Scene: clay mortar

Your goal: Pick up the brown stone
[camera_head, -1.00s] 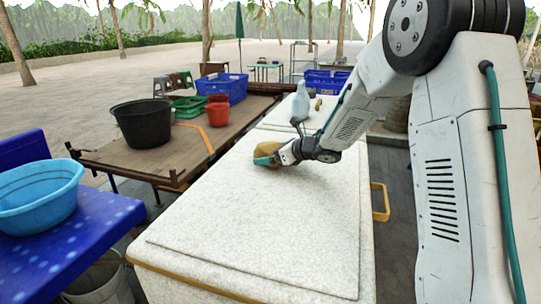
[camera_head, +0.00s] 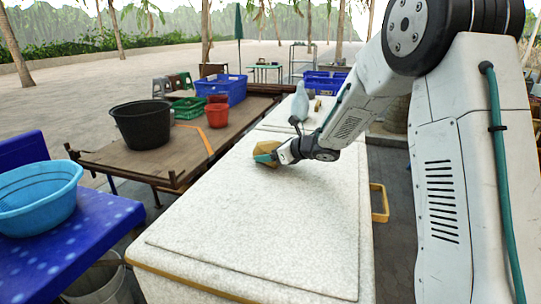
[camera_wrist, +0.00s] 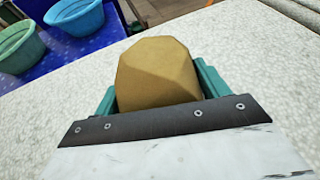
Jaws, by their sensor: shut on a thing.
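The brown stone (camera_head: 267,147) is a faceted tan-brown lump at the end of my arm, over the white speckled chest top (camera_head: 240,215). In the wrist view the stone (camera_wrist: 158,72) sits between the two teal fingers of my gripper (camera_wrist: 157,88), one on each side of it. My gripper (camera_head: 266,155) is shut on the stone. The fingers hide its lower part. I cannot tell for certain whether the stone is clear of the chest top.
A pale bottle-like object (camera_head: 300,101) stands on the far part of the white surface. A wooden table (camera_head: 180,155) at left holds a black tub (camera_head: 142,124) and a blue crate (camera_head: 222,88). A blue basin (camera_head: 38,198) is on the blue table (camera_head: 75,240). The near chest top is clear.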

